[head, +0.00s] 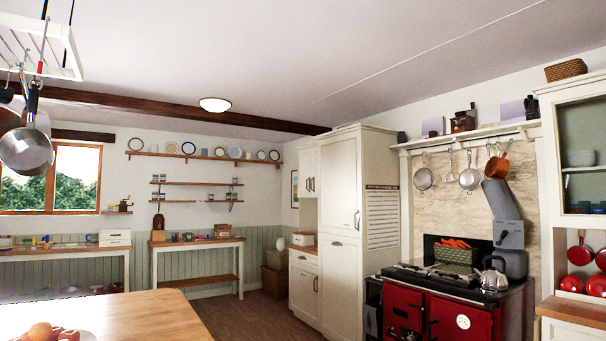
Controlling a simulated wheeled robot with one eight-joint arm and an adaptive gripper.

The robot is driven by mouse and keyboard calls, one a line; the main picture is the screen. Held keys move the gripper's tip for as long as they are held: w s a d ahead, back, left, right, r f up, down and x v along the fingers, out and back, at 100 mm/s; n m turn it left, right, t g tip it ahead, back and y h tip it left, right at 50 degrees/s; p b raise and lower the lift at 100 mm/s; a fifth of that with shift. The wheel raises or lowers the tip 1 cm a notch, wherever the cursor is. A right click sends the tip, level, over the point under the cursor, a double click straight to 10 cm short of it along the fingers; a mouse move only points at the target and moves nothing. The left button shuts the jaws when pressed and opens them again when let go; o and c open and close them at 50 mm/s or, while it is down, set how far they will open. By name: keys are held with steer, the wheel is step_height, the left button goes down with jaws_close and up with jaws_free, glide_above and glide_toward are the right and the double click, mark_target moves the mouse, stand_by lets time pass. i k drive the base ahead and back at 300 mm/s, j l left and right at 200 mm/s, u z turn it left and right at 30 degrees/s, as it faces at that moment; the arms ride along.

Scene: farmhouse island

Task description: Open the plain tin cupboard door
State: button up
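A tall cream cupboard (340,185) stands right of centre, with a tall plain upper door and a lower door, both shut. A dark handle (356,220) is at the right edge of the upper door. To its left, a narrower wall cupboard (308,160) has shut doors with handles, above a base unit (303,285). I cannot tell from the picture which of these is tin. My gripper cannot be made out.
A red stove (440,320) with a kettle (494,275) stands right of the tall cupboard. A wooden island top (150,315) fills the lower left. Pans (25,148) hang at the upper left. Wooden floor (260,315) is clear between island and cupboards.

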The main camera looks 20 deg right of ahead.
mark_target(304, 155)
steer(key=i+l+z, duration=0.65)
steer(key=i, duration=0.15)
steer(key=i+l+z, duration=0.15)
steer(key=i, duration=0.5)
steer(key=i+z, duration=0.15)
steer(key=i, duration=0.5)
steer(key=i+j+u, duration=0.2)
steer(key=i+u, duration=0.15)
steer(key=i, duration=0.3)
steer(key=i+u, duration=0.35)
steer(key=i, duration=0.3)
steer(key=i+l+u, duration=0.2)
steer(key=i+u, duration=0.15)
steer(key=i, duration=0.3)
steer(key=i+z, duration=0.25)
steer(key=i, duration=0.9)
steer(key=i+j+z, duration=0.1)
steer(key=i+z, duration=0.15)
steer(key=i, duration=0.85)
steer(key=i+u, duration=0.15)
steer(key=i, duration=0.4)
steer(key=i+u, duration=0.15)
steer(key=i, duration=0.4)
steer(key=i+l+u, duration=0.15)
steer(key=i, duration=0.4)
steer(key=i+l+u, duration=0.1)
steer(key=i, duration=0.4)
steer(key=l, duration=0.05)
